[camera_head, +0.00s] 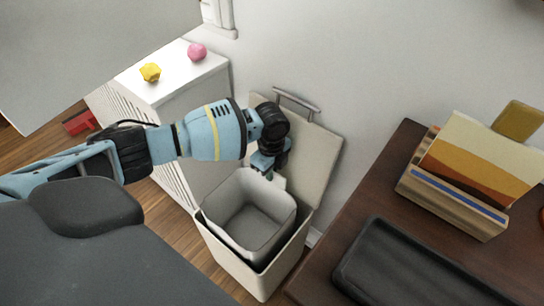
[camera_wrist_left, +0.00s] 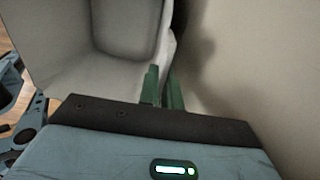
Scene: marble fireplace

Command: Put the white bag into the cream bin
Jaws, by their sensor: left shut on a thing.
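The cream bin (camera_head: 248,277) stands on the floor with its lid (camera_head: 318,158) open against the wall. The white bag (camera_head: 238,222), an open-topped liner, sits in the mouth of the bin. Its back edge looks slightly above the bin rim, and a dark gap shows along its front right side. My left gripper (camera_head: 269,173) is at the bag's back edge. In the left wrist view its green fingers (camera_wrist_left: 163,86) are shut on the bag's rim, with the bag's pale inside (camera_wrist_left: 125,30) beyond. The bag's underside is hidden. My right gripper is not in view.
A white cabinet (camera_head: 165,88) with a yellow object (camera_head: 150,72) and a pink ball (camera_head: 197,51) stands left of the bin. A dark wooden table (camera_head: 375,190) with a black tray (camera_head: 405,270) and a book holder (camera_head: 450,203) is close on the right.

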